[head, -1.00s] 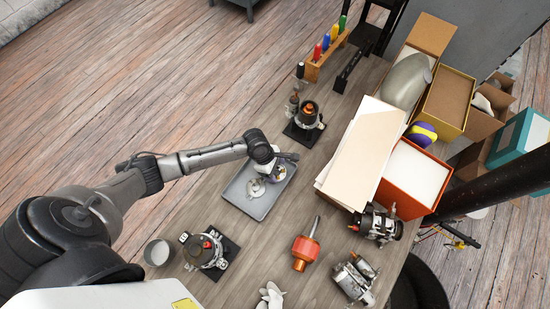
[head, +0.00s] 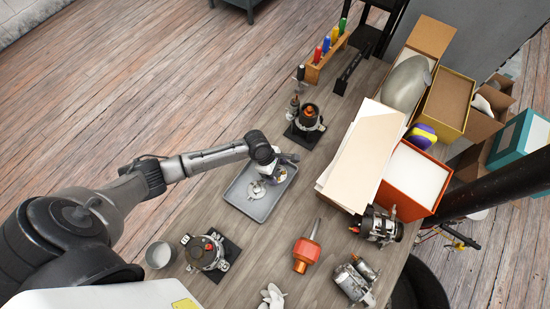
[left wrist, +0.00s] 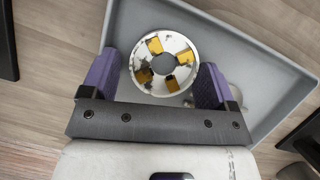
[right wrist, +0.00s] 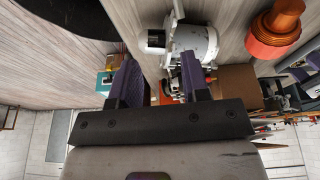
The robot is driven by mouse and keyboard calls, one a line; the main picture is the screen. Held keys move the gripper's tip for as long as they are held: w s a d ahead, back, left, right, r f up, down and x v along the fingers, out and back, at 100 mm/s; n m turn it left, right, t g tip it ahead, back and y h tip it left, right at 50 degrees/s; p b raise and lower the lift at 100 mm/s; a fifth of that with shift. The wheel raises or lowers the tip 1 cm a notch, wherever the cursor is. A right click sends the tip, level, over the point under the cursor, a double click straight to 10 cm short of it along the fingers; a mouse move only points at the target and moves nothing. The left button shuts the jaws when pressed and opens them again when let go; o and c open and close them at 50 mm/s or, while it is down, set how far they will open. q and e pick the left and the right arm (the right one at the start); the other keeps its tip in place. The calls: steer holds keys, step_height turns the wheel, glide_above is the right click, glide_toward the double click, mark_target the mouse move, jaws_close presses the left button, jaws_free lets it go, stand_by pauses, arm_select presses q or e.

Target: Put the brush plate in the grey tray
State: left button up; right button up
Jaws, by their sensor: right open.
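The brush plate (left wrist: 165,62) is a pale metal ring with several yellow-brown blocks on it, seen between and beyond my left fingertips. It shows small in the head view (head: 283,173), over the right part of the grey tray (head: 243,206). Whether it rests flat on the tray floor is hard to tell. My left gripper (left wrist: 157,75) is open, fingers either side of the ring with a thin gap at the left one. In the head view the left gripper (head: 277,166) is above the tray's far end. My right gripper (right wrist: 160,80) is open and empty, outside the head view.
A pale round part (head: 256,190) lies in the tray beside the brush plate. An alternator unit on a black base (head: 205,252) and a cup (head: 160,254) stand in front. Papers and a red box (head: 412,180) stand further right.

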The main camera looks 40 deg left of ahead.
arm_select(q)
steer(key=shift+s+a+f, duration=0.15)
steer(key=shift+s+f, duration=0.25)
steer(key=shift+f, duration=0.35)
steer(key=shift+r+b, duration=0.3)
steer(key=d+p+v, duration=0.1)
steer(key=p+v, duration=0.1)
steer(key=v, duration=1.1)
steer(key=shift+w+r+p, duration=0.2)
steer(key=shift+w+p, duration=0.05)
steer(key=shift+p, duration=0.1)
